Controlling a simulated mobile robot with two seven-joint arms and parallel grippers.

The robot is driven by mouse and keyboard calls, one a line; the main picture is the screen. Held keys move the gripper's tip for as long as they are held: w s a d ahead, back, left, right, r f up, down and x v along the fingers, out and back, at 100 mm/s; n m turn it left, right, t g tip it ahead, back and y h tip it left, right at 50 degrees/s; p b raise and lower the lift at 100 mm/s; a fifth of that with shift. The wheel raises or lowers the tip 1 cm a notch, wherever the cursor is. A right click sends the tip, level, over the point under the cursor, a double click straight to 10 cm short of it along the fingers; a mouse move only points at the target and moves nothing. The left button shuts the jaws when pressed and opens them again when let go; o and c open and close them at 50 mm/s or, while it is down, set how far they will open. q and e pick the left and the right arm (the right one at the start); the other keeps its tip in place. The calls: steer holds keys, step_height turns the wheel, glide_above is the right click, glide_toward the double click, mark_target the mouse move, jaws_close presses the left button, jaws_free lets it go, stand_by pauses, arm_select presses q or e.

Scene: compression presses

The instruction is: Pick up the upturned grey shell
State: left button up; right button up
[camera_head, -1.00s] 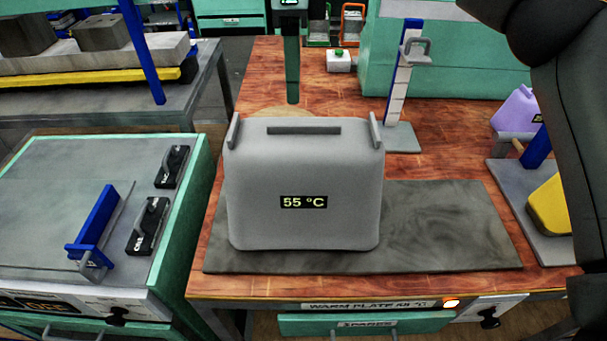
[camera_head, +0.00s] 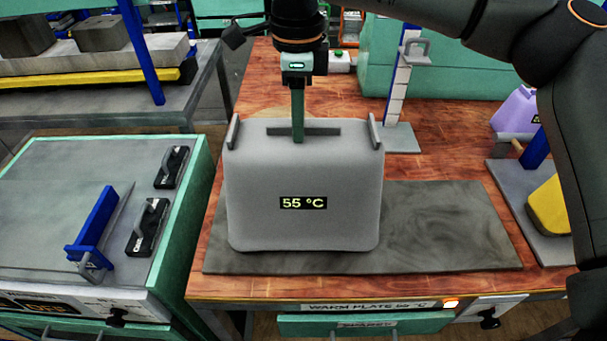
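The upturned grey shell (camera_head: 303,225) sits on the dark warm plate in the middle of the head view. It has a "55 °C" label on its front, a dark raised bar (camera_head: 325,132) along its top and two upright lugs at its top corners. My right gripper (camera_head: 298,138) points straight down over the shell. One green finger shows in front of the bar, left of its middle, its tip just below the bar's front edge. The other finger is hidden, so I cannot tell whether it is open or shut, or touching the bar. My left gripper is not in view.
The warm plate (camera_head: 450,230) has free room right of the shell. A stand with a white-and-blue post (camera_head: 398,95) is behind. A purple container (camera_head: 515,110) and a yellow piece (camera_head: 550,205) are at the right. A grey-topped green cabinet (camera_head: 75,180) is at the left.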

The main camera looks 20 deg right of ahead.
jaws_close()
steer(key=shift+r, duration=0.1)
stand_by(1.0)
